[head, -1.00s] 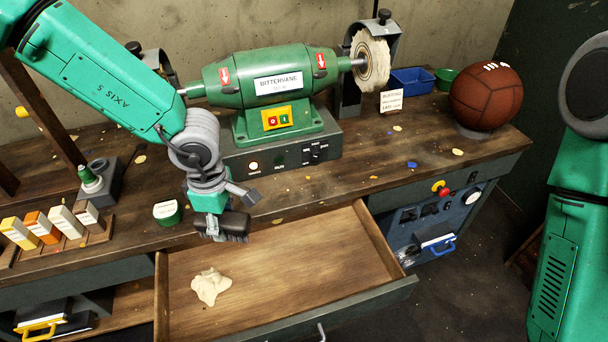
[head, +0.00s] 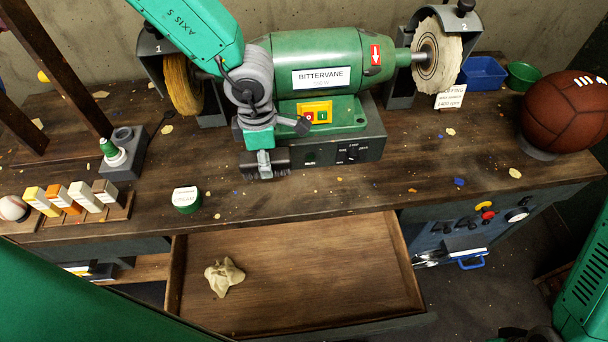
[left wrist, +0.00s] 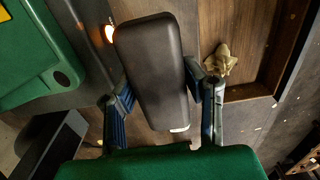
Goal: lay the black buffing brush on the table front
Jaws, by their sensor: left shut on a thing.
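The black buffing brush (head: 270,171) is in my left gripper (head: 263,160), just in front of the grinder's control box in the head view. In the left wrist view the brush (left wrist: 155,65) fills the space between the two fingers of the left gripper (left wrist: 165,92), which is shut on it. I cannot tell whether the brush touches the wood. The bare table front (head: 335,196) runs between the grinder and the open drawer. My right gripper is not clearly seen; only part of the right arm shows at the lower right.
The open drawer (head: 300,320) holds a crumpled cloth (head: 223,277). The green grinder (head: 310,65) stands behind the brush. A cream tin (head: 186,200) and several polish bars (head: 72,198) are left. A leather ball (head: 562,112) rests at the right. The front strip right of the brush is mostly clear.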

